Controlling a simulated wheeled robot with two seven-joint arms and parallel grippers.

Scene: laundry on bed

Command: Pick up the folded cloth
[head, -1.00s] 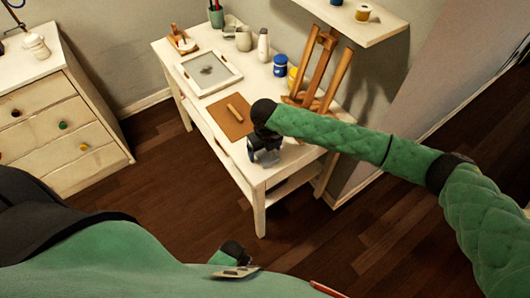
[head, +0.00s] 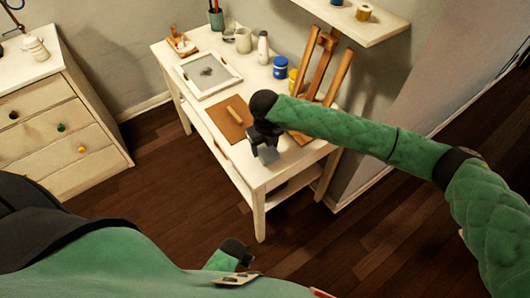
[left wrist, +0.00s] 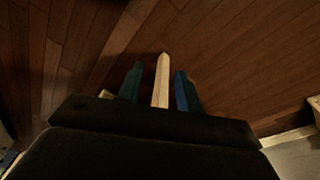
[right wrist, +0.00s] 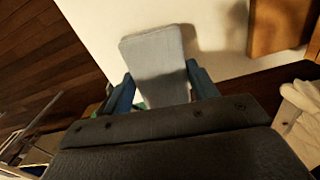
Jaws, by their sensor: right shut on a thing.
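The folded cloth is a flat, pale grey rectangle (right wrist: 155,62) in the right wrist view, sitting between the blue fingers of my right gripper (right wrist: 162,88). In the head view my right gripper (head: 264,141) is over the front end of the white table, shut on the grey cloth (head: 267,154). The cloth's near end is hidden by the gripper. My left gripper (left wrist: 158,88) has its two blue fingers apart in the left wrist view. A pale, narrow strip (left wrist: 162,78) shows between them with gaps on both sides. In the head view the left gripper (head: 246,260) is low, near my body.
The white table (head: 248,184) holds a framed tray (head: 188,88), a brown board (head: 221,121), a blue jar (head: 280,68) and a wooden easel (head: 318,75). A wall shelf (head: 385,18) hangs above. A drawer chest (head: 70,118) stands left. Dark floor (head: 165,170) is clear between.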

